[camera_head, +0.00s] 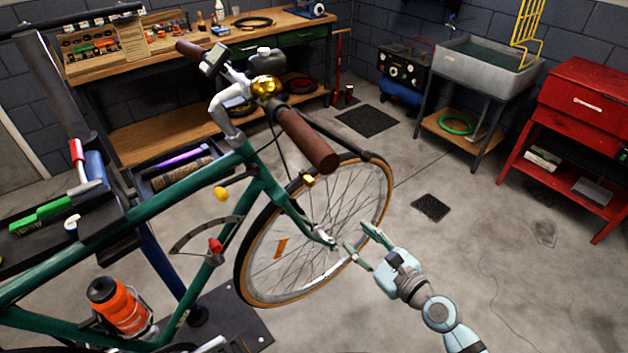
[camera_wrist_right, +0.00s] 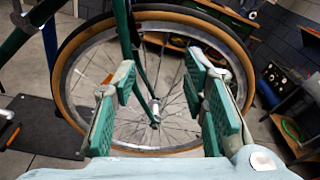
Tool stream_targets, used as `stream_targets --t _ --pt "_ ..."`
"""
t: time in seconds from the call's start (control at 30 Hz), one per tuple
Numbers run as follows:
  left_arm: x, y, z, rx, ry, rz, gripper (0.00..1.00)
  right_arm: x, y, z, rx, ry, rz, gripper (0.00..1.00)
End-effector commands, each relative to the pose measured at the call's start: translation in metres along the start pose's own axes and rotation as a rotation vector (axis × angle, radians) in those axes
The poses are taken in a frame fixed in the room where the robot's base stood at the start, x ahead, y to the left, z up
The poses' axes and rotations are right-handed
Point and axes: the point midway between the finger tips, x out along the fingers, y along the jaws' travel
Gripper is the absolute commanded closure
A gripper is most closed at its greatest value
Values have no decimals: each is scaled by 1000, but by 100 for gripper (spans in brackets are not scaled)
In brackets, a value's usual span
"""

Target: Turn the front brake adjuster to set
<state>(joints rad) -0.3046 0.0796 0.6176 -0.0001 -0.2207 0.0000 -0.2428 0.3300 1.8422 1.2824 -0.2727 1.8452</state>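A green bicycle (camera_head: 185,190) stands clamped on the left, its front wheel (camera_head: 345,190) toward the middle. A small yellow-gold part (camera_head: 308,181) sits by the tyre near the fork; I cannot tell for sure that it is the front brake adjuster. My right gripper (camera_head: 358,238) is open and empty, beside the lower right of the wheel, below and right of the gold part and apart from it. In the right wrist view its spread green-padded fingers (camera_wrist_right: 160,78) face the wheel, with the hub (camera_wrist_right: 154,112) between them. My left gripper is not in view.
The handlebar has brown grips (camera_head: 308,140) and a gold bell (camera_head: 265,87). A yellow knob (camera_head: 221,193) and a red part (camera_head: 215,245) are by the frame. A workbench (camera_head: 160,125), sink (camera_head: 482,65) and red cabinet (camera_head: 580,105) stand behind.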

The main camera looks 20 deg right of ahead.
Motion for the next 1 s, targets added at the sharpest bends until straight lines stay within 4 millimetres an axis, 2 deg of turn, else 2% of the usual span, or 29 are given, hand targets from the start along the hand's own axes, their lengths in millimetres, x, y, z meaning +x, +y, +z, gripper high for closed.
stream_targets --t 0.03,0.07,0.1,0.17,0.27,0.5,0.63,0.8,1.0 --pt "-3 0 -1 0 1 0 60 -1 -3 34 112 -71 13 60" --pt "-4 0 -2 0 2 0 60 -2 -3 48 174 -103 23 60" --pt "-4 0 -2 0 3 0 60 -2 -3 61 230 -133 34 60" --pt "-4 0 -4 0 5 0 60 2 -4 71 273 -153 42 60" --pt "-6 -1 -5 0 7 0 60 18 -4 74 281 -157 41 60" --pt "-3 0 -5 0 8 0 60 86 -2 83 279 -156 40 60" --pt "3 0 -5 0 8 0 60 116 -1 86 276 -154 41 60" --pt "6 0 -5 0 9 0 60 136 0 89 275 -152 40 60" --pt "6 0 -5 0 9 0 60 139 0 90 274 -150 40 60"
